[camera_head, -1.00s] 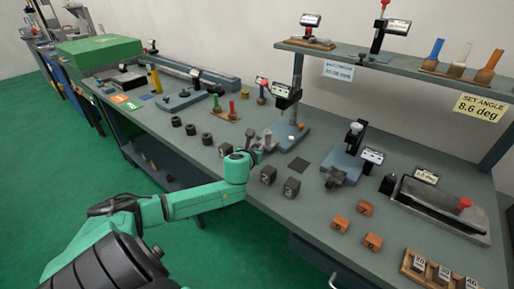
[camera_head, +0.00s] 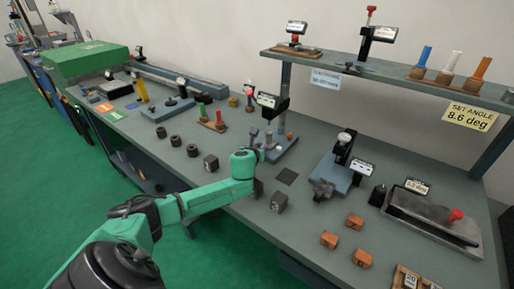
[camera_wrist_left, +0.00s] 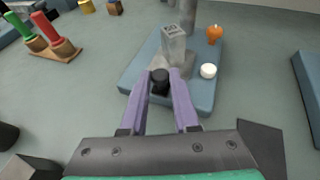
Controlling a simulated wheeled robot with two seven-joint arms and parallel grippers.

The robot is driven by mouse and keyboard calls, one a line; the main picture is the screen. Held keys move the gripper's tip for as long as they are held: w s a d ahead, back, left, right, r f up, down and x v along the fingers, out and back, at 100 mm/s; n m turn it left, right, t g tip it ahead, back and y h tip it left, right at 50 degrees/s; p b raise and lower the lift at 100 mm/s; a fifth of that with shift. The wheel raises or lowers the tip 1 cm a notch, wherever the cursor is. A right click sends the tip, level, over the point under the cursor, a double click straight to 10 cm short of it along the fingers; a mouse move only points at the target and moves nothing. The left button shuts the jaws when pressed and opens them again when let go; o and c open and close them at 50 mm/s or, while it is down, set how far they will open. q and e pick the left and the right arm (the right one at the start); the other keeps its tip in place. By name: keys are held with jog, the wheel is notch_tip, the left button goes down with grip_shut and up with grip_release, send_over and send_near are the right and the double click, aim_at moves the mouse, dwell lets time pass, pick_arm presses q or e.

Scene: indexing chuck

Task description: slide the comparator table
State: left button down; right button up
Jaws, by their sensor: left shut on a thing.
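The comparator stands on the bench as a blue base (camera_head: 288,148) with a column and a dark display head (camera_head: 268,101). In the left wrist view its blue base (camera_wrist_left: 203,95) carries a small grey table (camera_wrist_left: 187,65) with a grey square block (camera_wrist_left: 173,42) standing on it. A black knob (camera_wrist_left: 160,76) is at the table's near side. My left gripper (camera_wrist_left: 163,84) is shut on this knob, one purple finger on each side. My right gripper is not in view.
Dark blocks, including one cube (camera_head: 278,202), sit close to my arm. A blue-based fixture (camera_head: 335,172) stands farther right. Red and green handled pieces in a wooden rack (camera_head: 213,124) are at left.

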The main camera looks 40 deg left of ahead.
pick_arm(q)
jog(key=shift+r, duration=0.15)
jog(key=c, duration=0.7)
grip_release()
jog(key=shift+w+d, duration=0.1)
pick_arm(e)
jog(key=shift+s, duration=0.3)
pick_arm(q)
jog(key=shift+s, duration=0.2)
jog(key=p+v, duration=0.2)
jog(key=v, duration=1.2)
jog(key=shift+d, duration=0.1)
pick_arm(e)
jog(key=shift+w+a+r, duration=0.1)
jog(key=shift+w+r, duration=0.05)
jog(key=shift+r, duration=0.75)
